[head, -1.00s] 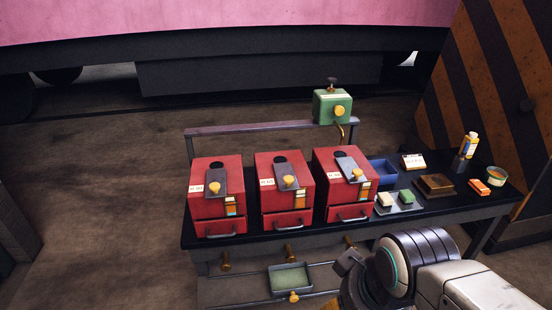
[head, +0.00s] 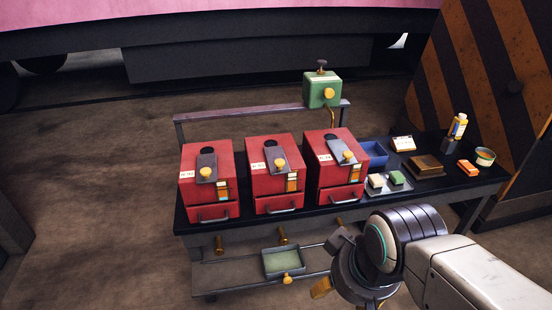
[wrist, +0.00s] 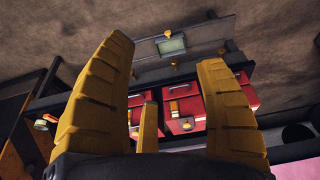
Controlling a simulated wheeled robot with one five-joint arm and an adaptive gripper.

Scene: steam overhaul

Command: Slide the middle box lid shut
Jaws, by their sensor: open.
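The middle red box (head: 275,190) stands on the dark bench between two similar red boxes. Its grey sliding lid (head: 277,153) with a yellow knob (head: 281,163) lies toward the front of the top, and a dark round opening shows behind it. My gripper (head: 335,287) is in front of the bench at the lower right, apart from the boxes; the head view hides part of it. In the wrist view its yellow fingers (wrist: 165,55) are spread with nothing between them, and red boxes show beyond, upside down and partly hidden by the fingers.
The left box (head: 208,185) and right box (head: 337,178) stand close on either side, each with a similar lid. A green box (head: 322,91) on a post rises behind. Small items and a blue bin (head: 373,153) crowd the right. A green tray (head: 284,262) sits on the lower shelf.

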